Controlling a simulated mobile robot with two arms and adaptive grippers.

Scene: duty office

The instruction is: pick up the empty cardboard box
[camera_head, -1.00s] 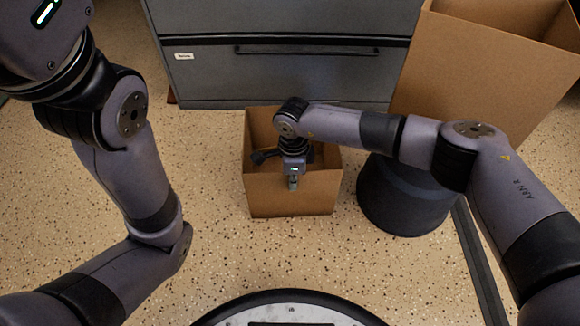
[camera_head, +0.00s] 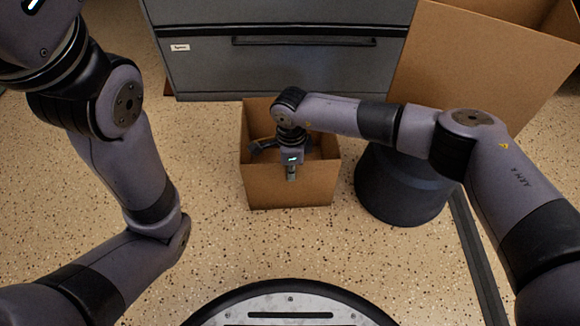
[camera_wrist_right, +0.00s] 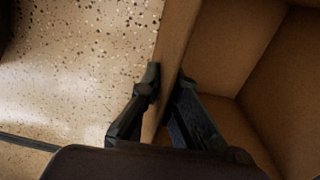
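The small open cardboard box (camera_head: 291,188) stands upright on the floor in front of the grey cabinet. In the right wrist view its bare inside (camera_wrist_right: 236,47) shows no contents. In the right wrist view, my right gripper (camera_wrist_right: 167,82) has one finger outside the wall and one inside, both tips against the cardboard. It looks shut on that wall. My left arm shows at the left, but its gripper is outside the view.
A grey drawer cabinet (camera_head: 280,75) stands right behind the box. A dark round bin (camera_head: 400,195) is close on the right, and a larger cardboard box (camera_head: 480,70) stands behind it. The speckled floor (camera_head: 215,240) is clear left of and before the box.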

